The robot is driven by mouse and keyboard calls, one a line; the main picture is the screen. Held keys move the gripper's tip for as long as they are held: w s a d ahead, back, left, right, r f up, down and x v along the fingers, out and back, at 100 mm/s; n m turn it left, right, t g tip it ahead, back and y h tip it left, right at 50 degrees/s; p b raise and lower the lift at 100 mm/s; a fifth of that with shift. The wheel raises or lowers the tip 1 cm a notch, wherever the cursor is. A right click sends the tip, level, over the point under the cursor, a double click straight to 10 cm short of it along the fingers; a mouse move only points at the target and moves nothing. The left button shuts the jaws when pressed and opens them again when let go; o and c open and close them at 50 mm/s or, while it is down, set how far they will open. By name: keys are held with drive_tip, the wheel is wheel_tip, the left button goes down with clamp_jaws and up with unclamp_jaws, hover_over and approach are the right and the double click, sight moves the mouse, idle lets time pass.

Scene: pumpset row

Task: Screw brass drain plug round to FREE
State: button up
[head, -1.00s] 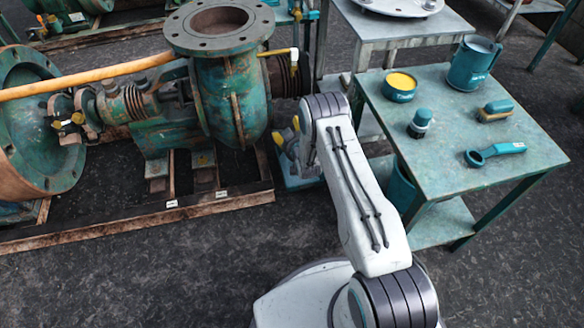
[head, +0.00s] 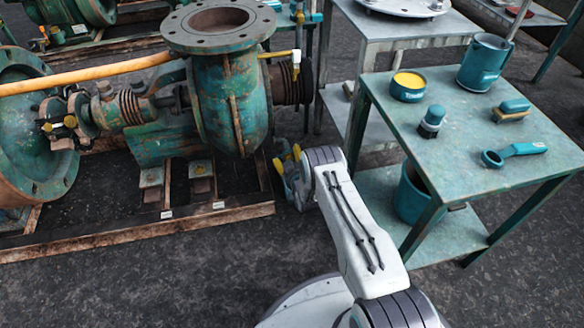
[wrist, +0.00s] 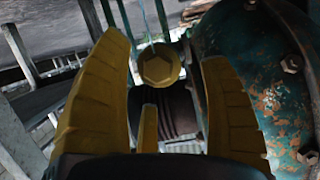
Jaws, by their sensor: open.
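In the wrist view a brass drain plug (wrist: 159,65) with a hexagonal face lies straight ahead, in the gap between my fingertips. My gripper (wrist: 165,60) is open, with one yellow finger on each side of the plug and no clear contact. The green, rust-worn pump casing (wrist: 265,80) rises close to the right finger. In the head view my gripper (head: 288,160) is low beside the pump casing (head: 230,105), on its right. The plug cannot be made out in the head view. No FREE mark is readable.
A teal worktable (head: 450,150) stands to the right of my arm, with a yellow-topped tin (head: 409,88), mug (head: 485,62), brush (head: 511,111) and ring-ended tool (head: 514,153). A bucket (head: 412,195) sits below. The pump's timber skid (head: 130,228) edges the floor. Floor in front is clear.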

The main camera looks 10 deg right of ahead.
drive_tip(key=shift+b+x, duration=0.35)
drive_tip(key=shift+x, duration=0.6)
drive_tip(key=shift+r, duration=0.1)
drive_tip(key=c, duration=1.2)
drive_tip(key=o, duration=1.2)
